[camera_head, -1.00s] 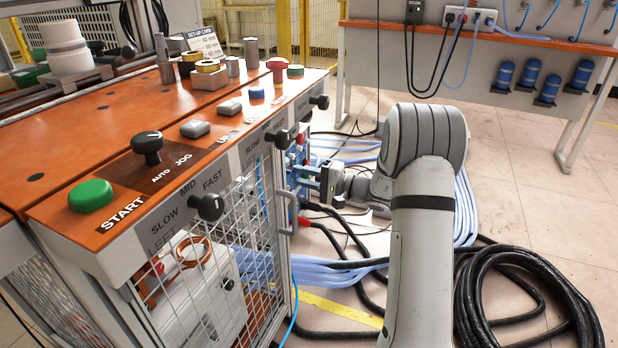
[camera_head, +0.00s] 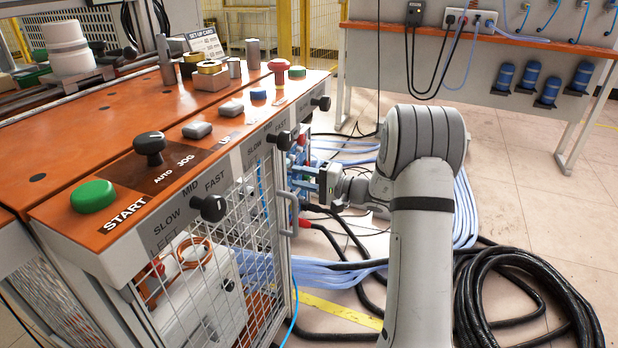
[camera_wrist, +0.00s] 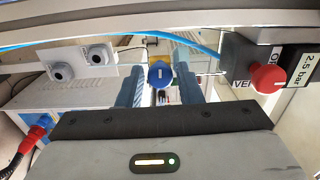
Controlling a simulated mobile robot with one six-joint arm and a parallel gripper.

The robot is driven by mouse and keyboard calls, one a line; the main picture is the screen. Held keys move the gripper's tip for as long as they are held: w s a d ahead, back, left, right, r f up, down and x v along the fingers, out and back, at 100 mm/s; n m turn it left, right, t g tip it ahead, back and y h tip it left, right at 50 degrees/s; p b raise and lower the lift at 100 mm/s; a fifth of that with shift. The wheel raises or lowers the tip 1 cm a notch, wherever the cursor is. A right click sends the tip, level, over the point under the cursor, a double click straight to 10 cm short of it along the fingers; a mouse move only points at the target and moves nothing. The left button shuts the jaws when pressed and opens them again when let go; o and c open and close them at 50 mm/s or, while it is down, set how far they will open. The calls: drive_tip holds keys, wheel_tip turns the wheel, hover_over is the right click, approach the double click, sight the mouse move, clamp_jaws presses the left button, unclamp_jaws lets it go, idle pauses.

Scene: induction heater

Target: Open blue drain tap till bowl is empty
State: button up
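The blue drain tap (camera_wrist: 160,74) is a round blue knob on a clear bar, near the middle of the wrist view. My gripper (camera_wrist: 161,82) has its two blue-grey fingers apart, one on each side of the tap. The gripper looks open; I cannot tell if a finger touches the tap. In the head view my gripper (camera_head: 308,178) is at the right end of the machine, below the control panel. The tap is not clear in that view. I cannot make out the bowl or its water level in either view.
Right of the tap is a red knob (camera_wrist: 268,78) on a black block, beside a "2.5 bar" label. Two grey round fittings (camera_wrist: 80,62) sit left. A caged door with a handle (camera_head: 287,213) stands nearby. Cables and a black hose coil (camera_head: 525,300) lie on the floor.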

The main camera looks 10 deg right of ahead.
drive_tip(key=o, duration=0.3)
drive_tip(key=shift+d, duration=0.15)
drive_tip(key=shift+d, duration=0.1)
drive_tip(key=p+v, duration=0.2)
drive_tip(key=v, duration=0.5)
drive_tip(key=shift+s+d+p, duration=0.2)
drive_tip(key=shift+s+p, duration=0.05)
drive_tip(key=shift+p, duration=0.1)
